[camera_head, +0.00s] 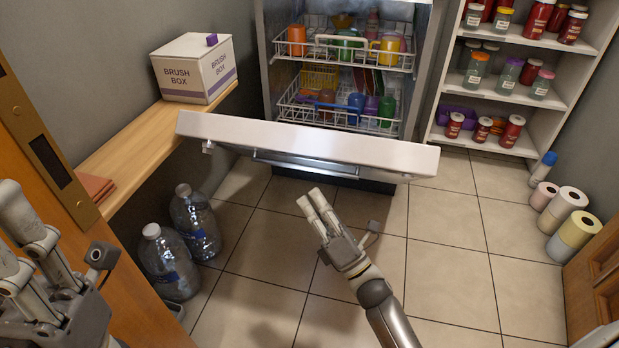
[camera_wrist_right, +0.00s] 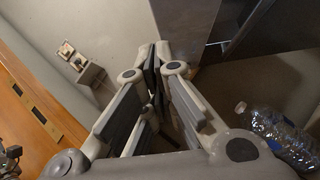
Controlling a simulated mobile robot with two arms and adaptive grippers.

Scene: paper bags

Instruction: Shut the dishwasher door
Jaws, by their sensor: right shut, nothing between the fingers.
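The dishwasher door (camera_head: 300,141) stands open in the head view, tipped out toward me, with its pale top edge and a long bar handle (camera_head: 305,164) facing me. Behind it the dishwasher's racks (camera_head: 335,110) show. My right gripper (camera_head: 312,203) is shut and empty, in front of and below the door, apart from it in the picture. Its closed fingers also show in the right wrist view (camera_wrist_right: 157,62). My left gripper (camera_head: 18,240) is at the left edge, far from the door, partly cut off; its finger opening is unclear.
Water bottles (camera_head: 170,262) stand on the floor at left, below a wooden shelf (camera_head: 150,130) with a brush box (camera_head: 195,68). One bottle shows in the wrist view (camera_wrist_right: 280,135). Jar shelves (camera_head: 515,85) and paper rolls (camera_head: 568,215) are at right. The tiled floor between is clear.

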